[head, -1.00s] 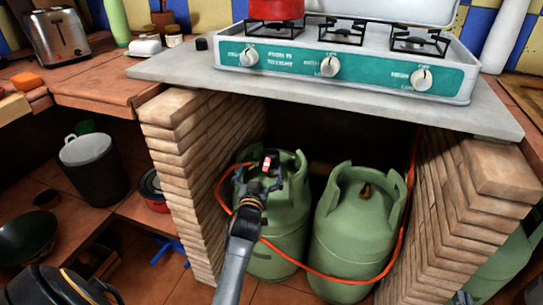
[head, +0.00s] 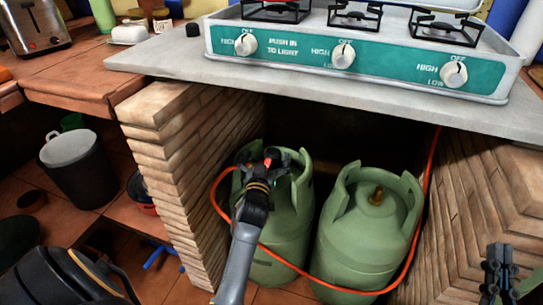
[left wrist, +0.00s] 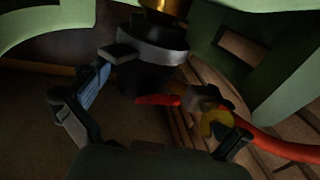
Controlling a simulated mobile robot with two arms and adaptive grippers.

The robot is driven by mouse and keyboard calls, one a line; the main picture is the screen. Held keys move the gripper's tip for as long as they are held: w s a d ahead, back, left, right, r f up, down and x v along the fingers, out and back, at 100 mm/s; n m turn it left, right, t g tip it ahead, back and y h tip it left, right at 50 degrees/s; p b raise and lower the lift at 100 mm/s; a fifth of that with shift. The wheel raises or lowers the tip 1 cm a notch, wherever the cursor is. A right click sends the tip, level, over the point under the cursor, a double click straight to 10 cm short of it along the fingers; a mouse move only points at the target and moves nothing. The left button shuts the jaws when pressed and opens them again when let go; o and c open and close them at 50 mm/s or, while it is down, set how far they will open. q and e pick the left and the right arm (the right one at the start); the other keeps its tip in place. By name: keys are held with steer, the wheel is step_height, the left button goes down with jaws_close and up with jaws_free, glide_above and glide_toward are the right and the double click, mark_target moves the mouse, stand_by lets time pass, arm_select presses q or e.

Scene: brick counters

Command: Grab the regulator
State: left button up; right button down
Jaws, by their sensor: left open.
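The regulator (left wrist: 152,55) shows in the left wrist view as a dark round body with a grey band, under a brass fitting on top of the left green gas cylinder (head: 290,215). An orange hose (left wrist: 285,150) runs close by it. My left gripper (left wrist: 150,118) is open, with one finger on each side of the picture and the regulator just ahead, between them. In the head view my left gripper (head: 262,165) is over the left cylinder's collar and hides most of the regulator; a small red part shows there. My right gripper (head: 498,275) is at the lower right, far from the regulator.
A second green cylinder (head: 365,235) with a bare brass valve stands to the right. Brick walls (head: 175,150) flank both cylinders. The grey counter (head: 160,66) with the stove (head: 300,52) overhangs them. The hose loops around the cylinders' fronts.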

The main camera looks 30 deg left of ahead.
arm_select(q)
steer(key=shift+r, duration=0.15)
steer(key=shift+s+d, duration=0.1)
steer(key=shift+c, duration=0.8)
steer(key=c, duration=1.7)
steer(key=shift+c, duration=0.5)
steer(key=shift+r, duration=0.1)
steer(key=shift+c, duration=0.3)
